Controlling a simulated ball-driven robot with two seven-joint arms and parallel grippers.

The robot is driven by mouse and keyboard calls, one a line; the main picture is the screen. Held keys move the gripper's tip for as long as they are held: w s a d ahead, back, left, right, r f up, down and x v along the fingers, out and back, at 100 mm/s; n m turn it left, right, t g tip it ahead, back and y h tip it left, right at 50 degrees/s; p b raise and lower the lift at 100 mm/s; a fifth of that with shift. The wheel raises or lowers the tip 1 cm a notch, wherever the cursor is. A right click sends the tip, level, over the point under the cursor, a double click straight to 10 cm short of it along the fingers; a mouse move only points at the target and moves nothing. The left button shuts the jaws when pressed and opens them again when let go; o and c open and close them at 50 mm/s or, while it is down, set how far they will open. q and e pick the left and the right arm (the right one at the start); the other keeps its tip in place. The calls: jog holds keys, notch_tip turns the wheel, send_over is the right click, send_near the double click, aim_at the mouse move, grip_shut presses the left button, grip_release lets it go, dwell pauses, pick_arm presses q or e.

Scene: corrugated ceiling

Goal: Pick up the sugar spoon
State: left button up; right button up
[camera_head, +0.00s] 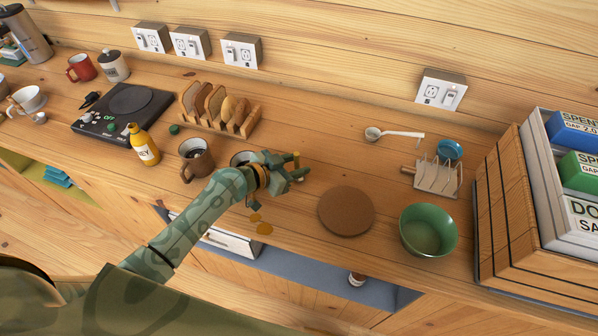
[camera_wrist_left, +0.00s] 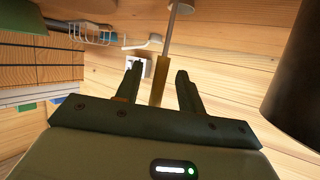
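A thin rod with a tan handle (camera_wrist_left: 157,84), which looks like a spoon's handle, stands between the fingers of my left gripper (camera_wrist_left: 158,78) in the left wrist view. Gaps show on both sides of it, so the gripper looks open around or beside it. The rod's far end runs to the top edge near a pale round shape. In the head view my left gripper (camera_head: 297,172) is over the middle of the counter, beside a partly hidden cup (camera_head: 240,158). A white long-handled spoon or ladle (camera_head: 398,134) lies farther back right. My right gripper is not in view.
A brown mug (camera_head: 196,161) and honey bottle (camera_head: 144,145) stand to the left, with a toast rack (camera_head: 222,112) behind. A round brown mat (camera_head: 346,211) and green bowl (camera_head: 427,232) are to the right. A dark rounded thing (camera_wrist_left: 297,80) fills the wrist view's right side.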

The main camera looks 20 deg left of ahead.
pick_arm(q)
jog(key=shift+w+d+f, duration=0.25)
jog(key=shift+w+d, duration=0.05)
jog(key=shift+w, duration=0.15)
jog(key=shift+s, duration=0.1)
jog(key=shift+c, duration=0.7)
grip_shut()
jog(key=shift+r, duration=0.15)
